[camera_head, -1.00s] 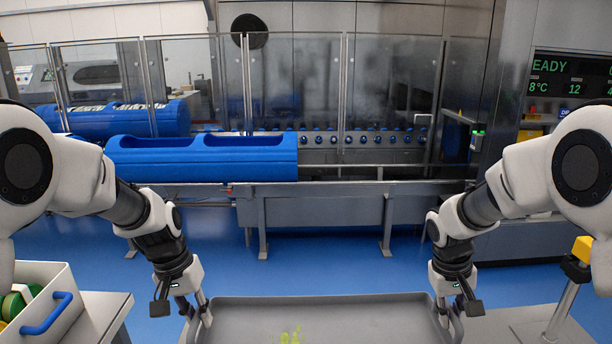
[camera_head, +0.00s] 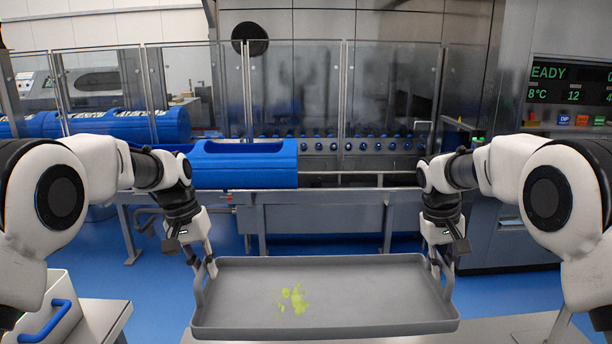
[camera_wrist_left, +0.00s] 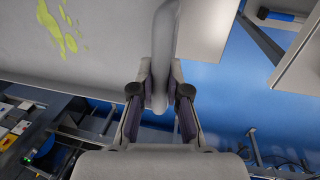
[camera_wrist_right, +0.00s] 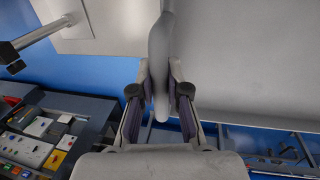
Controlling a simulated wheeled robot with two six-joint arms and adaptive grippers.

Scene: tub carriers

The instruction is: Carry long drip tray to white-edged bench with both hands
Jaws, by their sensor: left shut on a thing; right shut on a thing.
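The long drip tray (camera_head: 370,290) is grey and shallow, with a yellow-green stain on its floor left of the middle. It hangs in the air in front of me, about level. My left gripper (camera_head: 207,268) is shut on its left handle, which shows between the fingers in the left wrist view (camera_wrist_left: 163,60). My right gripper (camera_head: 437,262) is shut on its right handle, also between the fingers in the right wrist view (camera_wrist_right: 160,60). No white-edged bench can be made out for sure.
A pale worktop (camera_head: 510,328) lies below and to the right of the tray. A white bin with a blue handle (camera_head: 45,318) stands at lower left. Ahead, past blue floor, is a metal conveyor line with a blue tub carrier (camera_head: 245,170) and glass guards.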

